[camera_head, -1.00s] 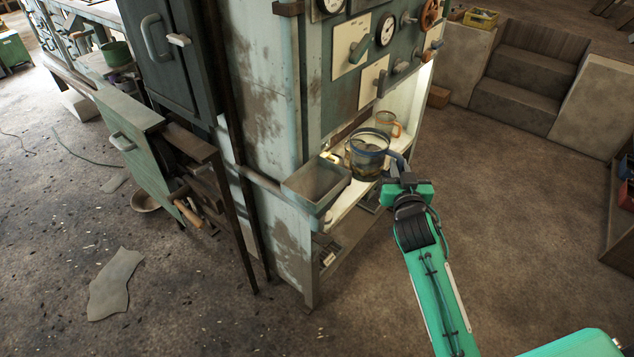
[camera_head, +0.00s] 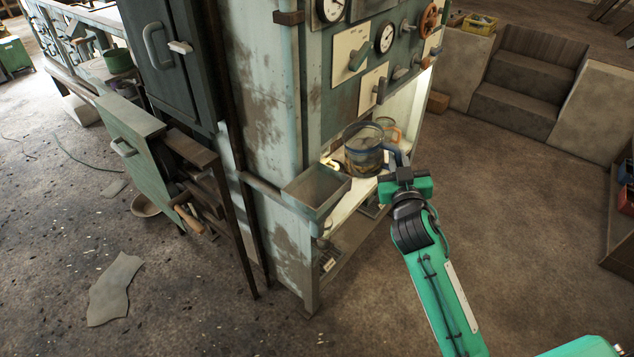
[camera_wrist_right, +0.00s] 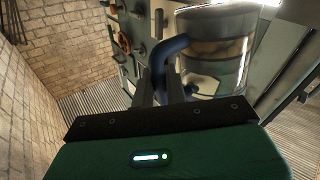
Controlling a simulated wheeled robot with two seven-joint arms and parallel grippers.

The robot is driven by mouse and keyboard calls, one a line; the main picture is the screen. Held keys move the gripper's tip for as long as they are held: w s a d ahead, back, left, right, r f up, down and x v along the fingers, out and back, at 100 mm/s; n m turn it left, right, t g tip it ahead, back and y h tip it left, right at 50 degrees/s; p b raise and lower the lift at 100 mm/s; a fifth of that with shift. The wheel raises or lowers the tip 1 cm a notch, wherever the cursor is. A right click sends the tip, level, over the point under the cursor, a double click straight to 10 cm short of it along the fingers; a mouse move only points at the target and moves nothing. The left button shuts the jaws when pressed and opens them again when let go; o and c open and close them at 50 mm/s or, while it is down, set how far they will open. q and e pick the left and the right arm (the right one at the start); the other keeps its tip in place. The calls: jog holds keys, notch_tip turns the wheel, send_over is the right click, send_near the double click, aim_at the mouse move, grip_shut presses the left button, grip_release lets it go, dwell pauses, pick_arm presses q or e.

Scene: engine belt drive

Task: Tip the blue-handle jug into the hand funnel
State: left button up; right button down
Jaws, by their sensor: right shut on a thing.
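The glass jug with the blue handle (camera_head: 363,157) is upright, at the front of the lit shelf recess, with dark amber contents low inside. My right gripper (camera_head: 402,169) is shut on its blue handle, on the jug's right side. In the right wrist view the blue handle (camera_wrist_right: 163,55) is between the fingers, and the jug body (camera_wrist_right: 215,48) fills the upper right. The grey-green, open-topped rectangular hopper (camera_head: 316,188), seemingly the hand funnel, juts from the cabinet corner just left of the jug. Its outlet is not clear. My left gripper is out of view.
A second jug with an orange handle (camera_head: 389,127) stands behind on the shelf (camera_head: 357,193), partly hidden. A panel of gauges (camera_head: 385,38), levers and a valve wheel (camera_head: 429,16) rises above. Open floor (camera_head: 500,220) lies to the right.

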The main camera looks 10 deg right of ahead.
aim_at(379, 153)
jog(key=shift+a+n, duration=0.2)
jog(key=shift+n, duration=0.1)
jog(key=a+r+n+t+y, duration=0.1)
jog(key=n, duration=0.2)
jog(key=a+r+n+t+y+b, duration=0.1)
jog(key=a+n, duration=0.1)
jog(key=n, duration=0.1)
jog(key=s+a+r+n+t, duration=0.1)
jog(key=r+n, duration=0.1)
jog(key=n, duration=0.1)
jog(key=shift+a+r+y+b, duration=0.1)
jog(key=shift+a+y+b, duration=0.25)
jog(key=shift+y+b, duration=0.05)
jog(key=shift+a+f+n+t+b, duration=0.1)
jog(key=shift+f+n+t+b, duration=0.1)
jog(key=shift+n+t+b, duration=0.15)
jog(key=shift+n+y, duration=0.35)
jog(key=shift+y, duration=0.05)
jog(key=shift+a+r, duration=0.15)
jog(key=shift+s+n, duration=0.1)
jog(key=shift+n, duration=0.2)
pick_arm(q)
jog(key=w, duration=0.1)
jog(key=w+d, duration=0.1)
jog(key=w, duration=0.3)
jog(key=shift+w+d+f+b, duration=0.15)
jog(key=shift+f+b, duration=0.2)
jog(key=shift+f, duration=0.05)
